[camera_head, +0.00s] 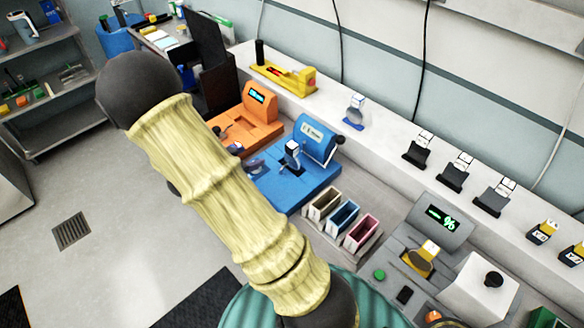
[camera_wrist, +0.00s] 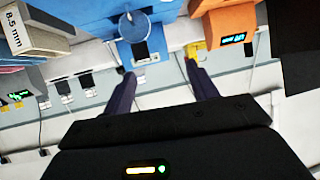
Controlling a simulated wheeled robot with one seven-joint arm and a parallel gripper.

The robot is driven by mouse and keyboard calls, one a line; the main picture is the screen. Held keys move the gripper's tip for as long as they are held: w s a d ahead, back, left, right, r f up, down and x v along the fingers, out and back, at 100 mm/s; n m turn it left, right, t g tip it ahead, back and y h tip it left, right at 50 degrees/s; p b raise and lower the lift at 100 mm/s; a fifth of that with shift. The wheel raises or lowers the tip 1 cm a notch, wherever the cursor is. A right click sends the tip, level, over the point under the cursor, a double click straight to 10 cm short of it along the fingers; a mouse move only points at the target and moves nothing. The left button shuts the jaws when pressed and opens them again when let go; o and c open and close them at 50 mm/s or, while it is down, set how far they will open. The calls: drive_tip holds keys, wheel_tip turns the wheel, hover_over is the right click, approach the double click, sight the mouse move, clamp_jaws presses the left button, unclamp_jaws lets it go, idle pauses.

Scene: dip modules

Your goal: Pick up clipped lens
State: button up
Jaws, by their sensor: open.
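A clear bluish lens with a white-topped clip (camera_head: 355,112) stands on the white ledge in the head view. Another white-topped clip piece (camera_head: 291,152) stands upright on the blue machine (camera_head: 318,180). I cannot tell for sure which one is the clipped lens. The wrist view shows a clear round disc (camera_wrist: 134,27) in front of the blue machine (camera_wrist: 95,15), beyond my fingers. My gripper (camera_wrist: 160,88) is open with nothing between its fingers. In the head view my yellow-sleeved arm hides most of it; its dark fingers are near the blue machine's left side.
An orange machine (camera_head: 257,105) stands left of the blue one. Several small coloured bins (camera_head: 345,222) stand to the right. A grey device (camera_head: 440,222) has a yellow clip (camera_head: 430,248) on it. Black clips (camera_head: 452,180) line the ledge. A dark panel (camera_head: 215,72) rises behind my arm.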

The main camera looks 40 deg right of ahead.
sight(288, 151)
drive_tip(key=shift+s+d+f+m+g+h, duration=0.25)
drive_tip(key=shift+s+m+g+h, duration=0.15)
drive_tip(key=shift+s, duration=0.2)
drive_tip(key=shift+s+d+f+m+g+h, duration=0.2)
drive_tip(key=shift+s+m+g+h, duration=0.15)
drive_tip(key=shift+s+g, duration=0.2)
drive_tip(key=p+x, duration=0.2)
drive_tip(key=x, duration=0.9)
drive_tip(key=shift+d+p, duration=0.25)
drive_tip(key=shift+p, duration=0.05)
drive_tip(key=shift+w+d+f, duration=0.15)
drive_tip(key=shift+d+f, duration=0.05)
drive_tip(key=shift+d, duration=0.15)
drive_tip(key=shift+f+p+x, duration=0.15)
drive_tip(key=shift+p+x, duration=0.5)
drive_tip(key=shift+x, duration=0.65)
drive_tip(key=shift+f+p+x, duration=0.2)
drive_tip(key=shift+p+x, duration=0.4)
drive_tip(key=shift+x, duration=0.7)
drive_tip(key=shift+a, duration=0.2)
